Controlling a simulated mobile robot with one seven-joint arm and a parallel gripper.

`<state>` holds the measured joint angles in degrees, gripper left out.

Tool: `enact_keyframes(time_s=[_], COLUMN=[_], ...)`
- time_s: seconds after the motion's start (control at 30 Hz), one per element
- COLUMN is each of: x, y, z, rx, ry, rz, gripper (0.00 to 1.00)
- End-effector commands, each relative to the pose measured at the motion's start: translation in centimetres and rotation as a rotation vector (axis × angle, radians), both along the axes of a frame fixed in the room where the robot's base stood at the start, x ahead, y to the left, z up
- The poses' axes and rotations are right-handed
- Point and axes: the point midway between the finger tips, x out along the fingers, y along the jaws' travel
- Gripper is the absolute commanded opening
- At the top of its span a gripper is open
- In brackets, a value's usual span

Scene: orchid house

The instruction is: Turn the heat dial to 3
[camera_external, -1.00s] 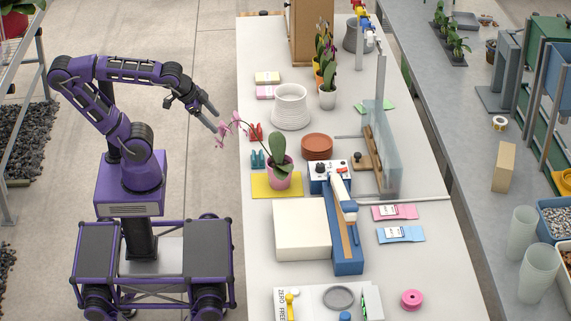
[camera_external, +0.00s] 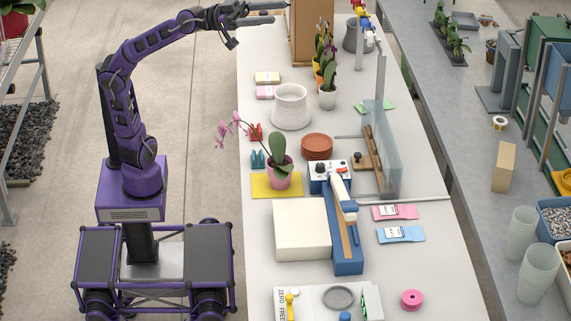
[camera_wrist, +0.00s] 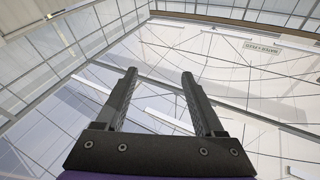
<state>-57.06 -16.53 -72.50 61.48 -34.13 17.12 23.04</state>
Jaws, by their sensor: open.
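The blue heat sealer (camera_external: 347,258) stands on the white table, with a white sealing arm along its top. Its white control panel (camera_external: 318,178) at the far end bears a small dark dial (camera_external: 321,168) and red marks. The dial's numbers and pointer are too small to read. My gripper (camera_external: 278,12) is raised high, beyond and left of the sealer, well apart from it. In the wrist view, its two dark fingers (camera_wrist: 159,73) are spread with nothing between them. That view shows only the glazed roof, not the sealer.
A pink-potted orchid (camera_external: 276,177) on a yellow mat stands left of the panel. Terracotta saucers (camera_external: 317,147) and a clear upright screen (camera_external: 386,160) stand close by. A cream block (camera_external: 301,230) adjoins the sealer. A tall wooden case (camera_external: 305,35) stands near my gripper.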

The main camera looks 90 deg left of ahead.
Motion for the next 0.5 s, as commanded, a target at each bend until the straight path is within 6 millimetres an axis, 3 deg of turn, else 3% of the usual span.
enact_keyframes(time_s=[0.1, 0.3, 0.4, 0.5], x=[-1.5, -4.4, -4.1, -1.5], y=[0.7, 2.6, 4.8, 7.6], z=[4.2, 10.0, 11.4, 10.6], rx=[-0.077, -0.197, -0.267, -0.336], ry=[-0.08, -0.194, -0.202, -0.147], rz=[-0.038, -0.092, -0.103, -0.098], gripper=[0.7, 0.7, 0.7, 0.7])
